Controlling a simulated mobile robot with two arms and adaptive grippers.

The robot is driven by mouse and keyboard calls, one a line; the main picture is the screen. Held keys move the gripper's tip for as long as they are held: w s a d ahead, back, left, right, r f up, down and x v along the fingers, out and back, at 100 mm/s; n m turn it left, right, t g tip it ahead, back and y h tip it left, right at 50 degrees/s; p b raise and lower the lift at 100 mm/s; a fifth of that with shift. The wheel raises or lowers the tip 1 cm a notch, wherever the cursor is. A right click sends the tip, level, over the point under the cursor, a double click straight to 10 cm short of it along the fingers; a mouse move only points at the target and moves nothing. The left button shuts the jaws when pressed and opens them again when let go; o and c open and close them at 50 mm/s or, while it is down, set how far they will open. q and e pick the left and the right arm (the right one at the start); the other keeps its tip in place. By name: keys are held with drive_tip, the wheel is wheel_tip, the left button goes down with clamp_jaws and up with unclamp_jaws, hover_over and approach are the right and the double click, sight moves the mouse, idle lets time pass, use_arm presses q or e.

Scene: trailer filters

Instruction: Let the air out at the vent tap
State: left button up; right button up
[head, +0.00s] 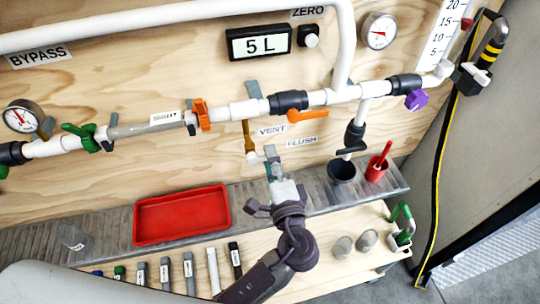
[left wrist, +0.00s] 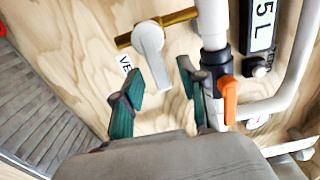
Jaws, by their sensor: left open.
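The vent tap is a brass stub (head: 249,136) with a pale grey-white lever (head: 252,158), below the white pipe and left of the VENT label (head: 272,130). In the left wrist view the lever (left wrist: 150,45) hangs down from the brass pipe (left wrist: 178,18). My left gripper (head: 270,160) is open at the lever. In its wrist view, the green-padded fingertips (left wrist: 160,72) appear on either side of the lever's lower end. I cannot tell whether they touch it. My right gripper is not in view.
An orange-handled valve (head: 308,114) is close by on the pipe; its orange lever (left wrist: 229,98) is near the right finger. A red tray (head: 182,214), dark cup (head: 341,171) and red cup (head: 376,170) stand on the grey shelf below. The display (head: 259,43) reads 5 L.

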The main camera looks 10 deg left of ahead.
use_arm(q)
drive_tip(key=v, duration=1)
drive_tip(key=shift+s+d, duration=0.15)
drive_tip(key=shift+s, duration=0.25)
